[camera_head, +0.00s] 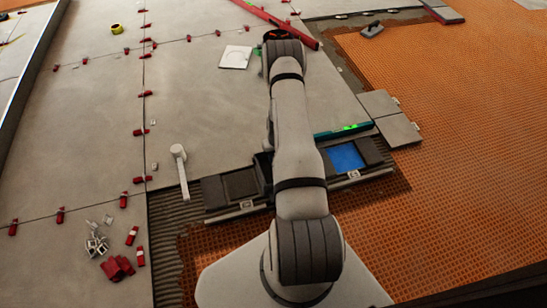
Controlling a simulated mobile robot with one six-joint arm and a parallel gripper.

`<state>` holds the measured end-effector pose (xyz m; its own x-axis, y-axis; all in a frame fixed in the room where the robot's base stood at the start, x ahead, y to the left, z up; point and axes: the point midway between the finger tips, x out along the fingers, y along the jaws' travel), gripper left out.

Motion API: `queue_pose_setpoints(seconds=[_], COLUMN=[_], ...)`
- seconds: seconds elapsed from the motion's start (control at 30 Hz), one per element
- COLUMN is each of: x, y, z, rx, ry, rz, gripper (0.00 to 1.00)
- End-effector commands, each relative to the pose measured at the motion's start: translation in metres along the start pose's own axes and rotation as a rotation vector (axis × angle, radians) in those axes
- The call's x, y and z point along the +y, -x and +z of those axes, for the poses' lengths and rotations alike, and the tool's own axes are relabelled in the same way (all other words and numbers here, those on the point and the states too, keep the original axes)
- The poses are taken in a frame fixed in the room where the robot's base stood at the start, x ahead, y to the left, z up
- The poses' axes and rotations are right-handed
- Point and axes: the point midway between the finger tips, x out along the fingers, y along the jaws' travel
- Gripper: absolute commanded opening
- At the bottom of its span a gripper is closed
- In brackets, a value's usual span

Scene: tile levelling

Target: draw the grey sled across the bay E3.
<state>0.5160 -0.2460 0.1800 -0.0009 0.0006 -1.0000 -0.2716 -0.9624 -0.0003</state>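I cannot tell for certain which thing is the grey sled. A low grey and dark assembly (240,185) lies across the combed bay in front of my arm, with dark square pads on the left and a blue panel (346,157) on the right. Its middle is hidden behind my arm. My gripper (263,166) points down at the left side of my arm, close to the dark pads. Its fingers are mostly hidden, so I cannot see whether they are open or touch anything. No label for bay E3 is readable.
A green-lit level (342,131) lies behind the blue panel. Red wedges (117,268) and white clips (97,243) lie at lower left. Grey tiles (398,130) and a dark float (372,29) are right, beside orange matting (460,180).

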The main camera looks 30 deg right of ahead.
Motion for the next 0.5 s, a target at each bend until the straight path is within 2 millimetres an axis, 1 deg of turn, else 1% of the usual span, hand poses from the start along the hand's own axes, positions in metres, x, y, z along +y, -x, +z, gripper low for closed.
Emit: queue_pose_setpoints(seconds=[0.27,0.37,0.5], x=[0.000,0.000,0.000], y=[0.002,0.012,0.037], z=[-0.001,-0.001,-0.003], rx=[0.001,0.002,0.003], ry=[0.001,0.001,0.001], rz=[0.000,0.000,0.001], gripper=[0.42,0.42,0.42])
